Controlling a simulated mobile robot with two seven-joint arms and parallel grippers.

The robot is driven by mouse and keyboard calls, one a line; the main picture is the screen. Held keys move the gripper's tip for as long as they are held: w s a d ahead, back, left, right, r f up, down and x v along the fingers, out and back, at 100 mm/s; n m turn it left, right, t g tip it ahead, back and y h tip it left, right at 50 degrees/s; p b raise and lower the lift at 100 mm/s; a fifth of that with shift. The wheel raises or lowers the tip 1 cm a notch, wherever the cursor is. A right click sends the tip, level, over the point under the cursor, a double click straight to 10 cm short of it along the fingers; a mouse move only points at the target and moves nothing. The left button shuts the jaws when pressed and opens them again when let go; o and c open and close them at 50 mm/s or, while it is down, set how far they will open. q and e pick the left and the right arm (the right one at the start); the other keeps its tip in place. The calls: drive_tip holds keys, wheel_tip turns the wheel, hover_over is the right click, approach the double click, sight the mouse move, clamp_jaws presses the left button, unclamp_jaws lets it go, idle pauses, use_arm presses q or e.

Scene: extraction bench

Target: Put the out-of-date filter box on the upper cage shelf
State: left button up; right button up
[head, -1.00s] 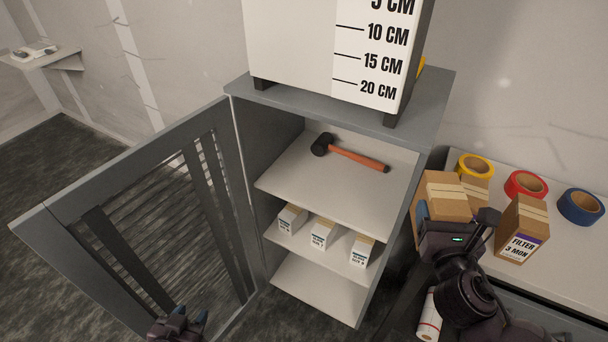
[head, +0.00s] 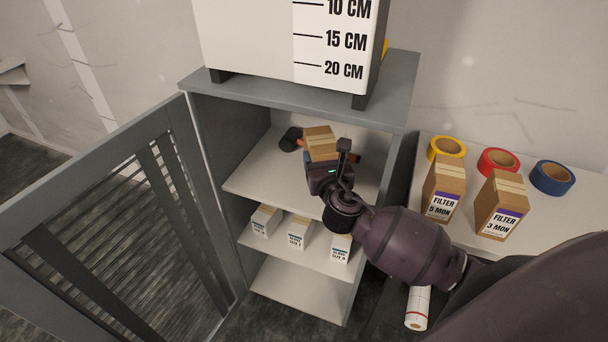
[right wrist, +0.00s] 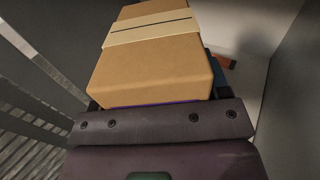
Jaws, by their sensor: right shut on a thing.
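A brown filter box (head: 321,143) with a pale tape band is held in my right gripper (head: 323,165), which is shut on it. It fills the upper middle of the right wrist view (right wrist: 155,60); its label is hidden. The box is inside the open cage, over the upper shelf (head: 257,170), in front of a hammer (head: 291,139) that it partly hides. I cannot tell whether the box touches the shelf. My left gripper does not show.
The cage door (head: 110,210) stands open at left. Small white boxes (head: 299,232) sit on the shelf below. Two filter boxes, "5 MON" (head: 443,187) and "3 MON" (head: 500,204), stand on the right bench with yellow, red and blue tape rolls (head: 552,177). A white roll (head: 418,307) is lower right.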

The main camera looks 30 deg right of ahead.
drive_tip(key=w+d+f+m+g+h+b, duration=0.1)
drive_tip(key=w+d+f+m+h+b, duration=0.15)
drive_tip(key=d, duration=0.35)
drive_tip(key=shift+h, duration=0.25)
drive_tip(key=shift+w+d+f+b, duration=0.15)
drive_tip(key=shift+f+b, duration=0.15)
drive_tip(key=shift+f, duration=1.4)
drive_tip(key=shift+w+f+b, duration=0.2)
drive_tip(key=shift+f+b, duration=0.1)
drive_tip(key=shift+f, duration=1.4)
drive_tip(key=shift+w+d+f+b, duration=0.15)
drive_tip(key=shift+f+b, duration=0.15)
drive_tip(key=shift+f, duration=1.4)
drive_tip(key=shift+a+r, duration=0.1)
drive_tip(key=o, duration=0.6)
drive_tip(key=shift+f, duration=0.2)
drive_tip(key=o, duration=0.4)
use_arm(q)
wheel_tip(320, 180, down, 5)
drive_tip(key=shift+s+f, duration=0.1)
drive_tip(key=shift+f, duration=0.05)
